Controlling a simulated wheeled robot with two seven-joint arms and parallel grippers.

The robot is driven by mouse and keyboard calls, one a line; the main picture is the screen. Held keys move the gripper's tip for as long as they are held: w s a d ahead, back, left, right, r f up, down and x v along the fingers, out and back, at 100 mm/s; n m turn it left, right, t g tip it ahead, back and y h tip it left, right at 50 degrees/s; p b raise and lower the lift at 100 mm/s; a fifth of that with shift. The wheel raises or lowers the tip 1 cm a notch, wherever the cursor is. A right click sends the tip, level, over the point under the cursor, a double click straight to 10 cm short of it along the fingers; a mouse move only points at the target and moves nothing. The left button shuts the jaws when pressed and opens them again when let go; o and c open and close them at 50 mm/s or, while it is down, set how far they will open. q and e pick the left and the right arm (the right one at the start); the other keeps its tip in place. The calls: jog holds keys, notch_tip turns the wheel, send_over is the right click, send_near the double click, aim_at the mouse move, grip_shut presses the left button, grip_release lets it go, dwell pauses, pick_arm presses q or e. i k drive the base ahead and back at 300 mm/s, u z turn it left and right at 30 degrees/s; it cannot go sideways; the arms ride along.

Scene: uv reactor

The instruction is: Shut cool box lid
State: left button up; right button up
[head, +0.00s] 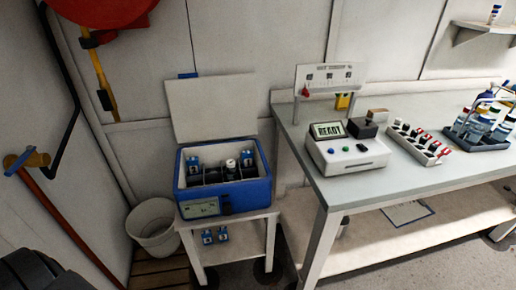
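The blue cool box (242,194) stands on a small white table left of the workbench. Its white lid (211,108) is raised, standing upright at the back of the box, so the inside is open to view. Inside are blue-and-white items (194,165) at the left, a white-capped bottle (231,166) near the middle and another blue item (247,159) at the right, between dark dividers. A small display panel (201,208) and a dark latch (226,204) are on the front. Neither of my grippers is in view.
The white table (213,228) has blue items (214,236) on its lower shelf. A white bucket (153,223) stands left of it. The workbench (340,191) at right carries a device reading READY (345,151), a vial rack (419,143) and a bottle carrier (478,139).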

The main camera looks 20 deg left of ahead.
aim_at(214, 108)
jog(key=u, duration=2.2)
jog(key=i, duration=0.6)
jog(key=z, duration=0.3)
